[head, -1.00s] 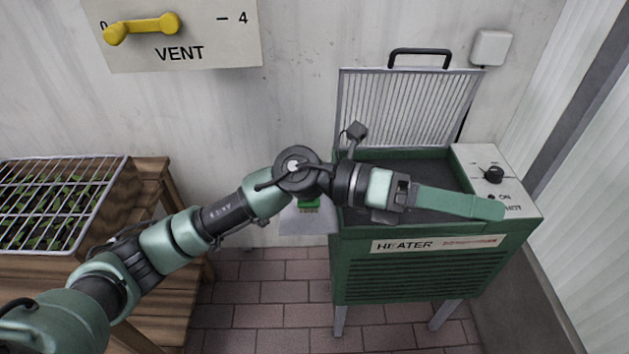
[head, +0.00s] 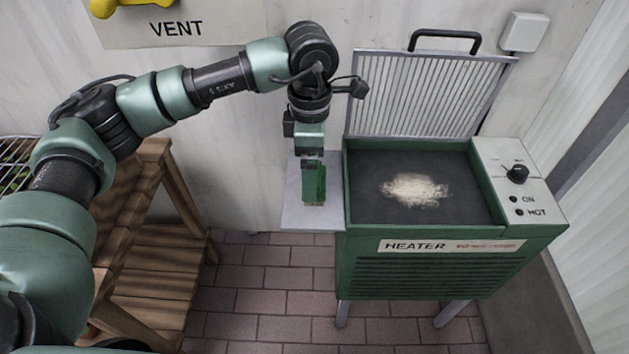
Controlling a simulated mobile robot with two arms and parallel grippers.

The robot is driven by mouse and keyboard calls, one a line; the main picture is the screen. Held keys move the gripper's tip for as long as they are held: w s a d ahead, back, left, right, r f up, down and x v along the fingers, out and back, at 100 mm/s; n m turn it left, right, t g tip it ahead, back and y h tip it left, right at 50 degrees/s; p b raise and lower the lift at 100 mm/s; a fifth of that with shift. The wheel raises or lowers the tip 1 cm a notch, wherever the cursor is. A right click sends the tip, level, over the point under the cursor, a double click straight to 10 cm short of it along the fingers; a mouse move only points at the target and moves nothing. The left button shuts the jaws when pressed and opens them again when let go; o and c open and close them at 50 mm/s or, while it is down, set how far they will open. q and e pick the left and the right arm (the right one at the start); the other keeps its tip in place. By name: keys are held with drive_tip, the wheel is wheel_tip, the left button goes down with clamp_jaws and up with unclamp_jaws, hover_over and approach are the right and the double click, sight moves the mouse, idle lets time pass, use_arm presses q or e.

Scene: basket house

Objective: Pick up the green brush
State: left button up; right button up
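The green brush (head: 320,196) is on the grey side shelf (head: 292,216) at the left of the heater, with a strip of tan bristles at its near end. My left gripper (head: 312,178) points down right over it and hides part of it. The fingers overlap the brush in this view, so I cannot tell whether they are open or closed on it. My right gripper is not in view.
The green heater (head: 430,275) stands at the right, its ribbed lid (head: 430,95) raised. A pile of pale shavings (head: 415,190) lies in its dark tray. A wooden rack (head: 150,255) stands at the left. Brick floor lies between them.

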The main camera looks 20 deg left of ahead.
use_arm(q)
drive_tip(key=f, duration=0.4)
drive_tip(key=shift+w+d+f, duration=0.2)
drive_tip(key=shift+d, duration=0.05)
drive_tip(key=c, duration=1.3)
drive_tip(key=shift+r, duration=0.1)
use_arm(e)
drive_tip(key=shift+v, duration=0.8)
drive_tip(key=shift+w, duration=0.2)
use_arm(q)
drive_tip(key=shift+r, duration=0.65)
wheel_tip(320, 180, up, 19)
drive_tip(key=p, duration=0.2)
drive_tip(key=shift+f, duration=0.15)
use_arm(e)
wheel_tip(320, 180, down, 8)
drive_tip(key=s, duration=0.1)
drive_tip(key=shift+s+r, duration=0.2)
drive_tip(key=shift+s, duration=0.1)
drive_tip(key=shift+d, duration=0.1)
